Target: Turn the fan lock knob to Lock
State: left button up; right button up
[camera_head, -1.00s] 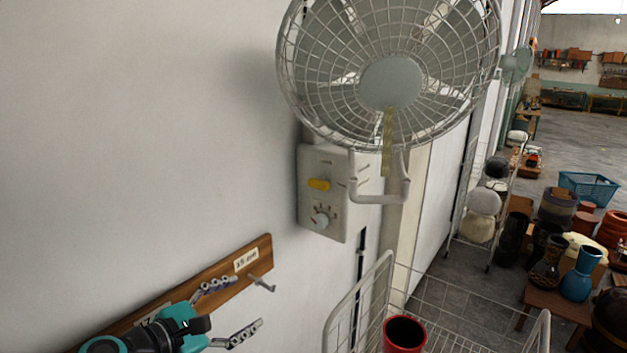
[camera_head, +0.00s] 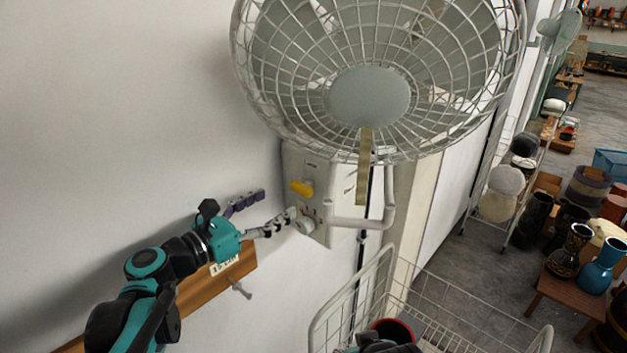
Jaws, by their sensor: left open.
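The wall fan's control box (camera_head: 317,171) hangs below the round white fan (camera_head: 370,95). It carries a yellow knob (camera_head: 301,188) and, below that, a pale round dial knob (camera_head: 304,226). The lettering is too small to read, so I cannot tell which one is the lock knob. My left gripper (camera_head: 278,205) is open just left of the box. Its lower finger reaches the left edge of the dial and partly covers it. I cannot tell whether they touch. The other finger points toward the box, short of the yellow knob. My right gripper's fingers do not show.
A wooden peg rail (camera_head: 215,282) is on the wall below my left arm. A white bent pipe (camera_head: 362,224) and a hanging strip (camera_head: 364,165) are right of the box. A wire cart (camera_head: 335,310) with a red container (camera_head: 397,328) stands below. Drums and vases (camera_head: 601,266) are at right.

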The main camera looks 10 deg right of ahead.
aim_at(298, 190)
pick_arm(q)
jog(key=p+x, duration=0.1)
jog(key=x, duration=0.6)
jog(key=shift+w+d, duration=0.1)
jog(key=shift+d, duration=0.2)
jog(key=shift+a+r, duration=0.1)
jog(key=shift+a, duration=0.05)
jog(key=shift+c, duration=0.6)
jog(key=c, duration=1)
